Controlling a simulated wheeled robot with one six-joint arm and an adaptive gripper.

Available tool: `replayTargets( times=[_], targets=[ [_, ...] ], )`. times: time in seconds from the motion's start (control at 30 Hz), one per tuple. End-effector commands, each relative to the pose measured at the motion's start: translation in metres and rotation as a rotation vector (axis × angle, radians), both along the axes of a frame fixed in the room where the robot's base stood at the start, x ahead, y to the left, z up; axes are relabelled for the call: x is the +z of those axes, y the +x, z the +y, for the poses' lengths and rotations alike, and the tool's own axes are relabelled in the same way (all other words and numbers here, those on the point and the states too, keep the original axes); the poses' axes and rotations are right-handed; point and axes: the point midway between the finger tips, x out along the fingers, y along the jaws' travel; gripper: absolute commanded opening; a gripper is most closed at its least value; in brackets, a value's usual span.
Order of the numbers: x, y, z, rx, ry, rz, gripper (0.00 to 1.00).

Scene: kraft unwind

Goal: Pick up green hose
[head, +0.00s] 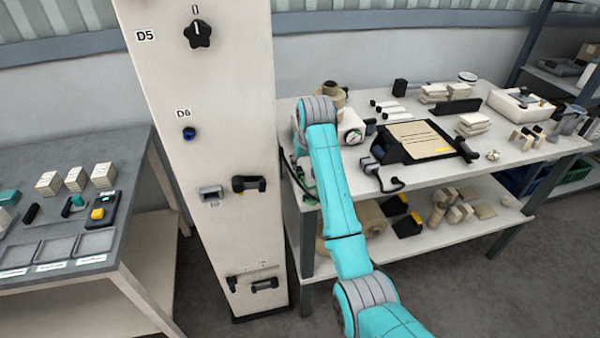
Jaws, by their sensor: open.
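A thin dark green curved line (290,172), possibly the green hose, shows at the left end of the right-hand table, between the white column and my arm. It is small, and part of it may be hidden behind my arm. My teal arm rises from the bottom right to a grey joint in front of this table end. My gripper cannot be made out; the far part of my arm is hidden behind its nearer links.
The white column (215,110) with knobs and handles stands left of my arm. The right-hand table (480,158) holds a black-framed board (415,140), a white gauge unit (351,130) and boxes. A grey workbench (75,160) stands left. Dark floor lies between.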

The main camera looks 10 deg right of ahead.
Motion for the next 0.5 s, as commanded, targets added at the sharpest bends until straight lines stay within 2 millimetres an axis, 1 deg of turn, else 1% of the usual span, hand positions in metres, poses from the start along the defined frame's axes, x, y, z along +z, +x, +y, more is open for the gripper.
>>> replayTargets(
  times=[0.17,0.3,0.4,0.5],
  targets=[
    [-0.014,0.005,0.002,0.000,0.000,0.002,0.50],
    [-0.033,0.012,0.005,0.000,0.000,0.002,0.50],
    [-0.043,0.017,0.005,0.000,0.000,0.002,0.50],
    [-0.048,0.019,0.005,0.000,0.000,0.000,0.50]
  ],
)
